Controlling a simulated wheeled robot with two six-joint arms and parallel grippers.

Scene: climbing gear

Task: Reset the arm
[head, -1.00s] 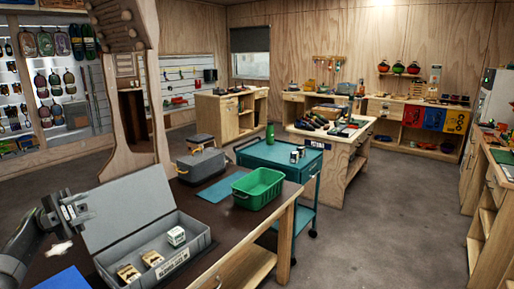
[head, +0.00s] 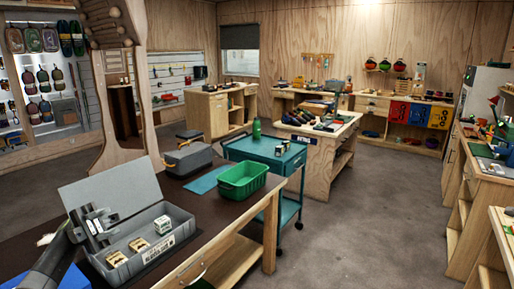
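My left arm comes in from the lower left. Its gripper (head: 104,224) is in front of the raised lid of a grey case (head: 130,190), above the case's left side. The fingers look apart, with nothing seen between them. The open case stands on the dark workbench (head: 200,217) and holds two small wooden-looking blocks (head: 116,259) and a small white box (head: 162,224). My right gripper is not in view.
A green bin (head: 242,182), a blue mat (head: 208,180) and a grey toolbox (head: 188,158) are on the same bench. A teal cart (head: 262,150) stands just behind. Open floor (head: 360,220) lies to the right, with benches along the right edge.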

